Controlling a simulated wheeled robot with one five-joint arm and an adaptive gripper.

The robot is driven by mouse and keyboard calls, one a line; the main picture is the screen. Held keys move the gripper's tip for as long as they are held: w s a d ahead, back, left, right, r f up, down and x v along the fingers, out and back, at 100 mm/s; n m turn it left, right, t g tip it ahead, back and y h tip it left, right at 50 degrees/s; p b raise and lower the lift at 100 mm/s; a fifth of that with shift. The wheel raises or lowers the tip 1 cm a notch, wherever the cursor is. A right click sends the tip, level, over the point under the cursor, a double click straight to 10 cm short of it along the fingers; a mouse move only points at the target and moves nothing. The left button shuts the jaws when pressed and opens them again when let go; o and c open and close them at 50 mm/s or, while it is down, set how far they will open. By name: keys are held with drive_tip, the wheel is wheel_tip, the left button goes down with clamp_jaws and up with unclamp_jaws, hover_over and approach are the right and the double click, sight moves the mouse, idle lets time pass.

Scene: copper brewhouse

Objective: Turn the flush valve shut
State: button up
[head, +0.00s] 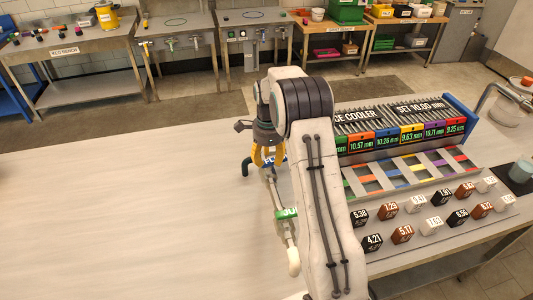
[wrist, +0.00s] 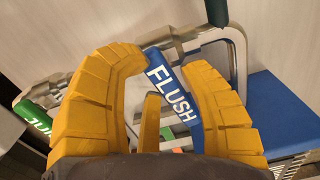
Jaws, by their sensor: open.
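The flush valve's blue handle (wrist: 172,88), lettered FLUSH in white, lies slantwise between my fingers in the wrist view. In the head view only a bit of its blue-and-white label (head: 283,152) shows beside my gripper. My gripper (head: 264,156) has yellow segmented fingers, pointing down at the pipework. In the wrist view my gripper (wrist: 168,64) is open, with fingers left and right of the blue handle and a third below. A gap shows on the left; contact on the right cannot be told. The valve's body is mostly hidden.
A green-labelled handle (head: 287,214) sits nearer on the same pipework; it also shows in the wrist view (wrist: 36,121). A cooler rack (head: 400,140) and several numbered cubes (head: 403,234) stand at right. The worktop (head: 130,210) at left is clear.

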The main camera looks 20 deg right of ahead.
drive_tip(key=shift+s, duration=0.1)
drive_tip(key=shift+r+p, duration=0.95)
drive_tip(key=shift+r, duration=0.2)
drive_tip(key=n, duration=0.2)
drive_tip(key=shift+n, duration=0.4)
drive_tip(key=shift+f, duration=0.25)
drive_tip(key=shift+f+b, duration=0.9)
drive_tip(key=shift+c, duration=0.3)
